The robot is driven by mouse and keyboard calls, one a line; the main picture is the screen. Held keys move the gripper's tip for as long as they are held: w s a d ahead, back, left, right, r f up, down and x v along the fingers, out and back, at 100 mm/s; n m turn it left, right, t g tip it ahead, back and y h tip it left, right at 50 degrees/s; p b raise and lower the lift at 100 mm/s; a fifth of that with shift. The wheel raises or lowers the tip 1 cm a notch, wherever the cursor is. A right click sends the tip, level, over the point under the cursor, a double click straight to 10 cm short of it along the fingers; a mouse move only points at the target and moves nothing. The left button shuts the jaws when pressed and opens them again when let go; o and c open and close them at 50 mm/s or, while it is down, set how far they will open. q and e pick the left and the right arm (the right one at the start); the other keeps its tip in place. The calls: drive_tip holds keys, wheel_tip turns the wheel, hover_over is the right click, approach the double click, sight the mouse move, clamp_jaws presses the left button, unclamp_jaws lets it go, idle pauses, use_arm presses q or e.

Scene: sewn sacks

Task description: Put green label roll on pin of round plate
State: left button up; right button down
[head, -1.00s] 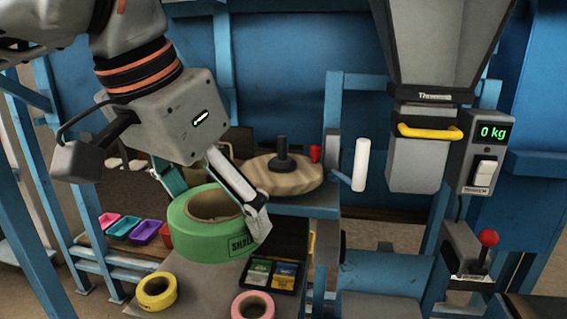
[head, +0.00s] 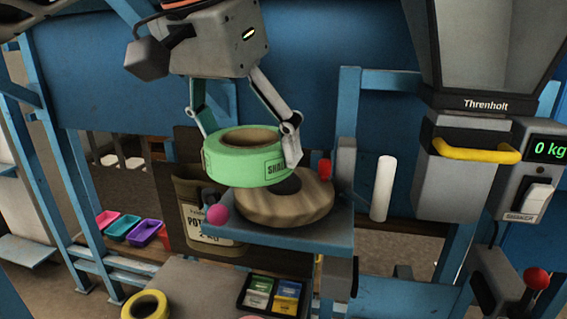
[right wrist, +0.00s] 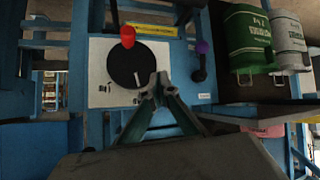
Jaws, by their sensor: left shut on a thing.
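The green label roll (head: 232,164) is a wide ring with a brown core and dark print on its side. My left gripper (head: 248,140) is shut on it, one finger at each side, and holds it roughly level. The roll hangs above the round plate (head: 300,208), a tan streaked disc on a blue shelf, and overlaps its back left in the head view. The plate's dark pin is mostly hidden behind the roll; only a dark part at its foot shows. My right gripper (right wrist: 158,84) has its fingertips together and looks empty in the right wrist view.
A yellow roll (head: 146,304) and a tray of colored packets (head: 272,295) lie on the lower table. A pink ball (head: 217,214), a red knob (head: 324,168) and a white cylinder (head: 383,188) stand near the plate. A hopper with a yellow handle (head: 476,150) is at right.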

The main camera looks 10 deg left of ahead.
sight(266, 129)
use_arm(q)
drive_tip(key=w+d, duration=0.1)
drive_tip(key=w, duration=0.1)
drive_tip(key=w+d, duration=0.1)
drive_tip(key=w, duration=0.2)
drive_tip(key=w+d+p, duration=0.1)
drive_tip(key=w, duration=0.2)
drive_tip(key=shift+d, duration=0.15)
drive_tip(key=shift+x, duration=0.95)
drive_tip(key=shift+s+f, duration=0.15)
drive_tip(key=shift+f, duration=2.45)
drive_tip(key=shift+f, duration=0.15)
drive_tip(key=o, duration=1.2)
drive_tip(key=shift+o, duration=0.2)
drive_tip(key=v, duration=1.2)
